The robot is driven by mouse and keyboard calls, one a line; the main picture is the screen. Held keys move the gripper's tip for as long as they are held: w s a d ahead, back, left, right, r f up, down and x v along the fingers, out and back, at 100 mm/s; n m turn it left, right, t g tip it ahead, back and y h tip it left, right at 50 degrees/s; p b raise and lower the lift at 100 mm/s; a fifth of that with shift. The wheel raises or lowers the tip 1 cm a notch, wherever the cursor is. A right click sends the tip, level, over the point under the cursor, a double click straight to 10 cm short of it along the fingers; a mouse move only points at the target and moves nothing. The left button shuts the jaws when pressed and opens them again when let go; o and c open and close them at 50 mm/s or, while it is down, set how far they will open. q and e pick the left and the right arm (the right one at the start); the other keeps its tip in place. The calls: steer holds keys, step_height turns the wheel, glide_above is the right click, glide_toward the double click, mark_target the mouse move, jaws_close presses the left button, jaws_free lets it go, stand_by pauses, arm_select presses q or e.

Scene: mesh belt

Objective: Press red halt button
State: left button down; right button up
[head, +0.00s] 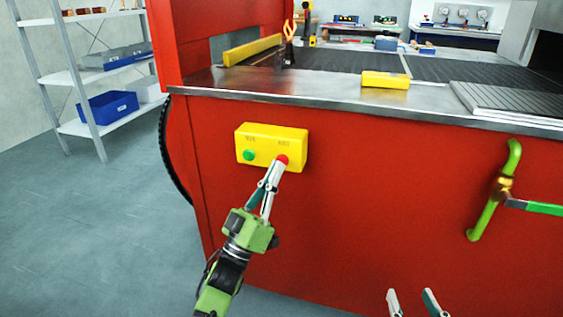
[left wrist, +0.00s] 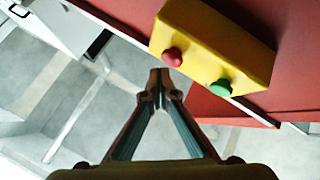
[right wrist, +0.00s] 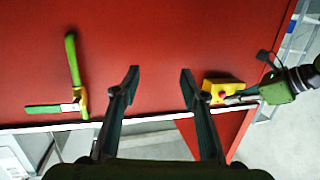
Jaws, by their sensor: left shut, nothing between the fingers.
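A yellow control box (head: 262,133) is mounted on the red side of the machine. It carries a green button (head: 249,155) and a red button (head: 283,160), with small lettering above each. My left gripper (head: 277,165) is shut and empty, its tips at the red button and partly covering it. In the left wrist view the shut tips (left wrist: 160,76) lie just beside the red button (left wrist: 172,57); I cannot tell whether they touch it. The green button (left wrist: 221,88) is further right there. My right gripper (right wrist: 159,71) is open and empty, facing the red panel away from the box.
A green pipe with a valve handle (head: 493,190) sticks out of the red panel at the right. A yellow block (head: 386,80) lies on the metal rim above. A shelf unit (head: 90,75) with a blue bin (head: 108,106) stands at the left. The floor between is clear.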

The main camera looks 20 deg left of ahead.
arm_select(q)
steer(key=shift+w, duration=0.3)
arm_select(e)
steer(key=shift+r, duration=0.1)
arm_select(q)
steer(key=shift+w, duration=0.5)
arm_select(e)
steer(key=shift+w+a+r+t, duration=0.1)
steer(key=shift+r+t, duration=0.2)
steer(key=shift+r, duration=0.2)
steer(key=shift+w+a+r+t, duration=0.1)
steer(key=shift+r+t, duration=0.2)
steer(key=shift+r, duration=0.2)
stand_by(0.4)
arm_select(q)
steer(key=shift+s+p, duration=0.4)
steer(key=shift+s, duration=0.55)
arm_select(e)
step_height(320, 180, down, 6)
steer(key=s+d+g, duration=0.1)
steer(key=g, duration=0.2)
steer(key=shift+s+d+f+g+h, duration=0.15)
steer(key=shift+s+g+h, duration=0.15)
steer(key=shift+s, duration=0.1)
